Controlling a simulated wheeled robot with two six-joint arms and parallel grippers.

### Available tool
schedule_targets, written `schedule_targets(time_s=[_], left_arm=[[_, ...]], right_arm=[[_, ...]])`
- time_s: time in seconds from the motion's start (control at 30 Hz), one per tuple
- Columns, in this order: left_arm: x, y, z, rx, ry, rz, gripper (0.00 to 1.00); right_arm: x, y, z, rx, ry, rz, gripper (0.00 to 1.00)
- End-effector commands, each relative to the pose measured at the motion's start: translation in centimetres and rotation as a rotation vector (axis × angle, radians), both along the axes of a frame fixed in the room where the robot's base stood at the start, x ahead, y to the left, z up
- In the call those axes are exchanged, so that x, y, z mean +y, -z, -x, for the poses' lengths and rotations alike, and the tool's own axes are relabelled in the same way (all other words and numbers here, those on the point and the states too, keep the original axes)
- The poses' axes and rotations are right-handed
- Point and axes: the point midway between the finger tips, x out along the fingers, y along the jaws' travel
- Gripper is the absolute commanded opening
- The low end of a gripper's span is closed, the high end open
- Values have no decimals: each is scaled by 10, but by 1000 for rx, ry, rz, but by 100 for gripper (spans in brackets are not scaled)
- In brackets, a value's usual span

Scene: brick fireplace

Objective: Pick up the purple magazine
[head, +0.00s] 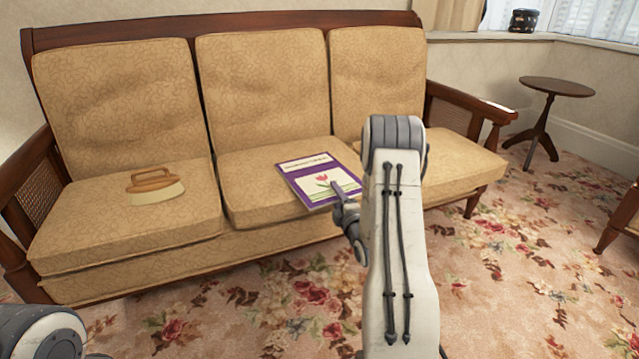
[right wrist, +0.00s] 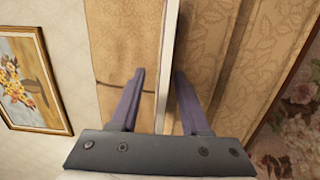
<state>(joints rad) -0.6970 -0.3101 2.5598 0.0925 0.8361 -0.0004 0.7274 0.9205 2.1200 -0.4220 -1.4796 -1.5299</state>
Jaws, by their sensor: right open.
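The purple magazine (head: 296,176) lies flat on the middle seat cushion of the sofa, its cover up with a pink flower on a pale panel. My right gripper (head: 338,190) is at its front right corner, partly hidden behind my own arm. In the right wrist view, the open fingers of the gripper (right wrist: 160,76) stand either side of a thin pale edge, which looks like the magazine (right wrist: 169,50) seen edge-on. I cannot tell whether either finger touches it. Only a rounded part of my left arm shows at the lower left; its gripper is out of view.
The tan sofa (head: 120,240) has wooden arms. A toy-like iron (head: 154,185) with a wooden handle sits on its left cushion. A small round table (head: 556,87) stands at the right. Flowered carpet (head: 490,290) in front is open floor.

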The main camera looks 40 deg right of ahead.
Motion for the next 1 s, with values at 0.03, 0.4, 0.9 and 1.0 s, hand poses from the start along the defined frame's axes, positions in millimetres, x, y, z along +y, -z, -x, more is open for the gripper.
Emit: schedule_targets(time_s=[0.03,0.4,0.9,1.0], left_arm=[[0,12,0,0,0,0,50],[0,17,0,0,0,0,50],[0,17,0,0,0,0,50],[0,17,0,0,0,0,50]], right_arm=[[-2,7,-8,-2,-2,3,46],[-9,2,-27,1,1,0,46],[-8,2,-27,1,0,0,0],[-8,2,-27,1,0,0,0]])
